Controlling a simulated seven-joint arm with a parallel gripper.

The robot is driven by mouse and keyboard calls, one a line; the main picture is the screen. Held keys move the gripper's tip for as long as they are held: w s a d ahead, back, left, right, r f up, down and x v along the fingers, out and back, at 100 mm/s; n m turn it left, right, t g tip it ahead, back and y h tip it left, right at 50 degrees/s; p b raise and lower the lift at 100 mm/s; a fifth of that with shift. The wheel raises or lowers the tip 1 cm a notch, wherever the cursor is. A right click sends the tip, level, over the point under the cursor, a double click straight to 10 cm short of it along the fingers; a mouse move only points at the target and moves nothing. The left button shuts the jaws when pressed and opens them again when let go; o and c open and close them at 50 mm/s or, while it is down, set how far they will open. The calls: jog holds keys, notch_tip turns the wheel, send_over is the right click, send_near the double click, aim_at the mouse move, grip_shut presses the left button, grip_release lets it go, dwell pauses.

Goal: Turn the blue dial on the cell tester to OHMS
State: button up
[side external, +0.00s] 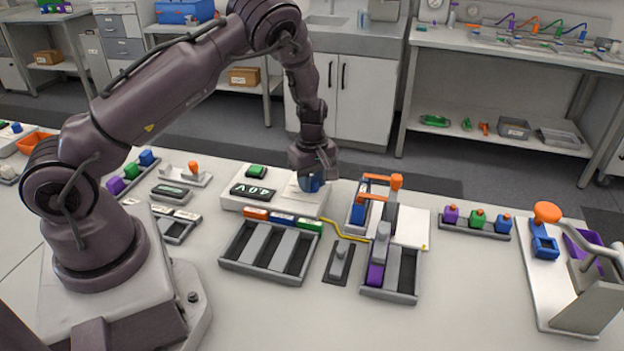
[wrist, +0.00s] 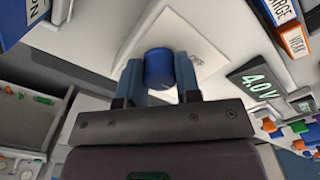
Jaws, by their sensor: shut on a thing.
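The cell tester (side external: 233,203) is a white box on the bench with a dark display (side external: 253,192) that reads 4.0V. The display also shows in the wrist view (wrist: 262,82). The blue dial (side external: 308,184) sits on a pale plate at the tester's right end. In the wrist view the blue dial (wrist: 159,68) stands between my two fingers. My gripper (side external: 313,172) points down over the dial and is shut on it. The dial's pointer and setting are hidden.
A green button (side external: 256,171) is on the tester's back left. In front is a dark tray (side external: 270,253) with slots. To the right stands a holder with an orange-topped lever (side external: 396,182), and a yellow cable (side external: 345,233) runs close by. The bench front is clear.

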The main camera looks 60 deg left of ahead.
aim_at(312, 179)
jog(key=m, duration=0.4)
jog(key=shift+m, duration=1.7)
jog(key=o, duration=0.9)
jog(key=shift+o, duration=0.2)
jog(key=shift+r, duration=0.1)
notch_tip(312, 179, up, 13)
